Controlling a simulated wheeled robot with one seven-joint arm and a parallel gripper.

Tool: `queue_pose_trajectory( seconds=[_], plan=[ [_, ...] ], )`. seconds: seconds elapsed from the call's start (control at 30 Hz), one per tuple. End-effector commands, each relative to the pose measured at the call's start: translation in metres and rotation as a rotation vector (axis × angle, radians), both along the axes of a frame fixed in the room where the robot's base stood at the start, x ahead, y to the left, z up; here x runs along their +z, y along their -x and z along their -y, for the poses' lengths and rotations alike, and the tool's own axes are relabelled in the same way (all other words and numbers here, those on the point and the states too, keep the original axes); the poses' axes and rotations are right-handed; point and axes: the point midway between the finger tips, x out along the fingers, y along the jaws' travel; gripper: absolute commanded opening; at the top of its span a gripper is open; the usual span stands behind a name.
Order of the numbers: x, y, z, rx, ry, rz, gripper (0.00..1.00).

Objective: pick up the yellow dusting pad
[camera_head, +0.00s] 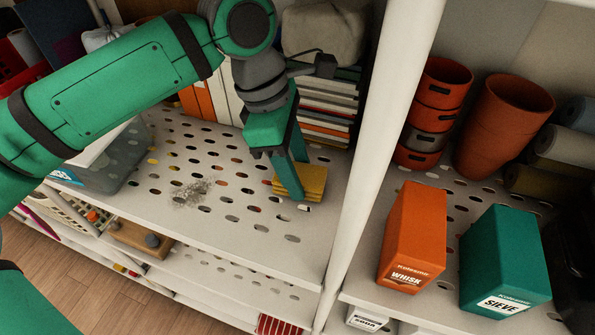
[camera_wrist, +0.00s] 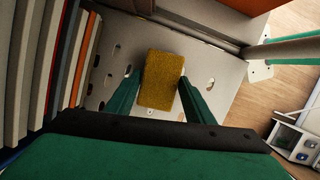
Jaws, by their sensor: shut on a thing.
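The yellow dusting pad (camera_head: 314,184) is a flat yellow block on the perforated white shelf, in front of a stack of books. In the wrist view the pad (camera_wrist: 160,80) lies between the two green fingers of my gripper (camera_wrist: 159,92). In the head view my gripper (camera_head: 296,192) points down at the pad, and one finger crosses in front of it. The gripper is shut on the pad. The pad's underside is hidden, so I cannot tell whether it still touches the shelf.
The book stack (camera_head: 328,105) stands close behind the pad. A white post (camera_head: 385,130) rises to the right, with an orange whisk box (camera_head: 412,235) and a green sieve box (camera_head: 503,260) beyond it. A clear bin (camera_head: 105,160) sits left; the shelf between is mostly free.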

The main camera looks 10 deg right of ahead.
Motion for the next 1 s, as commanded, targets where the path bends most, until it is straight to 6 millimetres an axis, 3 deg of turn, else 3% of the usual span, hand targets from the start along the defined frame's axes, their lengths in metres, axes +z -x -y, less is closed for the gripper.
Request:
queue_pose_trajectory(
  seconds=[0.2, 0.37, 0.7, 1.0],
  plan=[
    [0.026, 0.001, 0.0, 0.0, 0.0, 0.001, 0.27],
    [0.024, 0.028, -0.02, 0.002, 0.0, 0.0, 0.27],
    [0.023, 0.102, -0.068, -0.001, 0.001, 0.001, 0.26],
    [0.024, 0.141, -0.095, -0.001, 0.002, -0.001, 0.26]
  ],
)
